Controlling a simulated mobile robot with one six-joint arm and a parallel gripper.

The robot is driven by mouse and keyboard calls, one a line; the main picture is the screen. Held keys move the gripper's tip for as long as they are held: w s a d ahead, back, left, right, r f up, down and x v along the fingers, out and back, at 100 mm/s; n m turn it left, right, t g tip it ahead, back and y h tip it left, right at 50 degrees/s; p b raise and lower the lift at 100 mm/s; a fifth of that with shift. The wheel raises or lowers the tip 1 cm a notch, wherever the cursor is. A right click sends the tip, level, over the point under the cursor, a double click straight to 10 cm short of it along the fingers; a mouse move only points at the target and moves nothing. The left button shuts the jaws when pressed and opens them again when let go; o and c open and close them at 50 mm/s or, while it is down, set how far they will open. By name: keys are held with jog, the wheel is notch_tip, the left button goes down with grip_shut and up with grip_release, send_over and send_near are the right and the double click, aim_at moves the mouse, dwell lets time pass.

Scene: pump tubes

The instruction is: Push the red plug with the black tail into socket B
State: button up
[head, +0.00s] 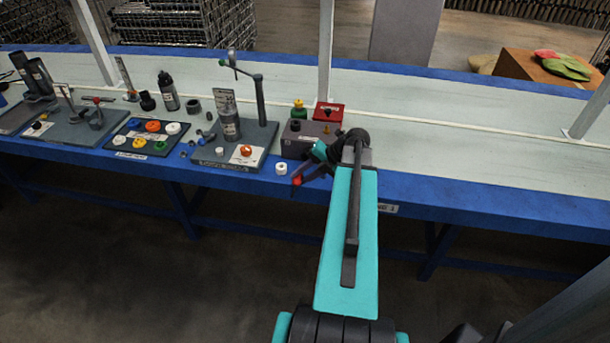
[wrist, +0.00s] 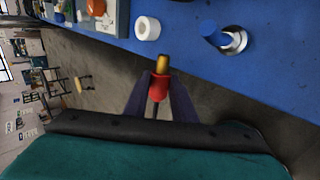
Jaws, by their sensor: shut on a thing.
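The red plug (wrist: 158,82) is held between the two dark fingers of my gripper (wrist: 161,88) in the wrist view. Its brass-yellow tip points away from my gripper, toward the blue bench edge, and its black tail runs back between the fingers. In the head view my gripper (head: 305,175) hangs at the front edge of the bench, with the red plug (head: 297,181) at its end. The plug looks free of any socket. I cannot read any socket letter, so I cannot tell which is socket B.
A white ring (wrist: 147,28) lies near the bench edge, with a blue knob in a pale ring (wrist: 232,42) to its right. In the head view a dark box (head: 296,142) stands behind my gripper, with a base plate and post (head: 262,112) to its left. The bench to the right is clear.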

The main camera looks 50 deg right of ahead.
jog(key=shift+s+d, duration=0.15)
jog(key=shift+s, duration=0.05)
jog(key=shift+d+r+p, duration=0.1)
jog(key=shift+p, duration=0.6)
jog(key=shift+w+d+p, duration=0.35)
jog(key=shift+w+d, duration=0.15)
jog(key=shift+d, duration=0.3)
jog(key=shift+w+d+p, duration=0.4)
jog(key=shift+w+d, duration=0.05)
jog(key=shift+d, duration=0.3)
jog(key=shift+w+d+p, duration=0.35)
jog(key=shift+w+d, duration=0.15)
jog(key=shift+d, duration=0.3)
jog(key=shift+p, duration=1.35)
dwell(0.7)
jog(key=shift+w+d+p, duration=0.5)
jog(key=shift+d, duration=0.3)
jog(key=shift+w+d+p, duration=0.45)
jog(key=shift+d, duration=0.35)
dwell(1.1)
